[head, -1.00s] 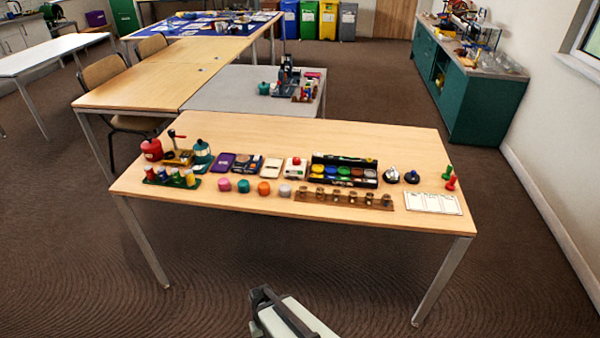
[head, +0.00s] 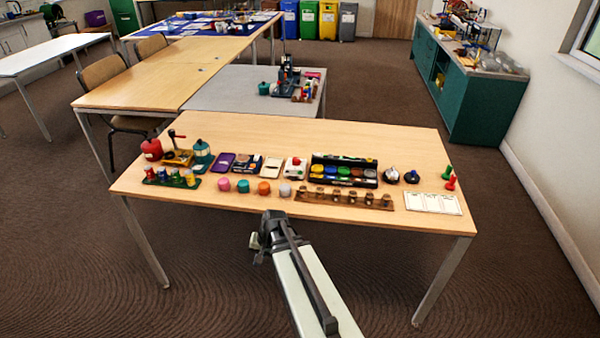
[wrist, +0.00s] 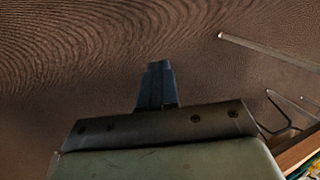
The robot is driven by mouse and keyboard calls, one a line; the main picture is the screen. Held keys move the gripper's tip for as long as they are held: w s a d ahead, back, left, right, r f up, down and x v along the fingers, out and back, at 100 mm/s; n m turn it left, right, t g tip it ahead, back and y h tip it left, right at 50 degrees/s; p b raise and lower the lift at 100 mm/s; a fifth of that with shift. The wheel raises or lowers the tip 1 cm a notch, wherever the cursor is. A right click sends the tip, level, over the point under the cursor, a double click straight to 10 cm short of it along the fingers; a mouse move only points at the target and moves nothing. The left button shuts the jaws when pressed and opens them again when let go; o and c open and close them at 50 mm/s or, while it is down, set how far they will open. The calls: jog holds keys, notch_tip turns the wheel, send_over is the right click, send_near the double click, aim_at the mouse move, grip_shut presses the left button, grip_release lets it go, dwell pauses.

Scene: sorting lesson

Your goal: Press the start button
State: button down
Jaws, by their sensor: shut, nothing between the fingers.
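A small white box with a red button on top (head: 296,167) stands on the near wooden table, left of the black paint-pot case; it looks like the start button. My gripper (wrist: 160,66) shows in the wrist view with its two dark fingers together and nothing between them. The fingers are hard to make out in that view. The button is not in the wrist view.
The wooden table (head: 220,205) holds coloured knobs (head: 264,188), a wooden rack (head: 343,198), a black case (head: 343,171), a white card (head: 432,203) and green and red pegs at the right. Its back strip is clear. A table edge shows lower right in the wrist view.

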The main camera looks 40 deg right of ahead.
aim_at(302, 172)
jog(key=w+d+r+t, duration=0.1)
jog(key=w+d+r, duration=0.2)
jog(key=d+r, duration=0.1)
jog(key=w+d+r+m+t, duration=0.1)
jog(key=w+d+r, duration=0.3)
jog(key=r, duration=0.3)
jog(key=w+d+r+t, duration=0.2)
jog(key=w+d+r, duration=0.1)
jog(key=d+r, duration=0.2)
jog(key=shift+w+r+m, duration=0.15)
jog(key=shift+r+m, duration=0.15)
jog(key=shift+r, duration=0.1)
jog(key=shift+n+t, duration=0.7)
jog(key=shift+t, duration=0.1)
jog(key=w+d+r, duration=0.1)
jog(key=d, duration=0.1)
jog(key=w+d+r, duration=0.1)
jog(key=d+r, duration=0.1)
jog(key=d, duration=0.1)
jog(key=w+d+r, duration=0.1)
jog(key=d+r, duration=0.1)
jog(key=d, duration=0.1)
jog(key=shift+w, duration=0.35)
jog(key=w+d+r+n+t, duration=0.1)
jog(key=w+d+r+n, duration=0.1)
jog(key=d, duration=0.8)
notch_tip(302, 172, up, 2)
jog(key=shift+w+r+n, duration=0.1)
jog(key=shift+w+n, duration=0.25)
jog(key=shift+n, duration=0.15)
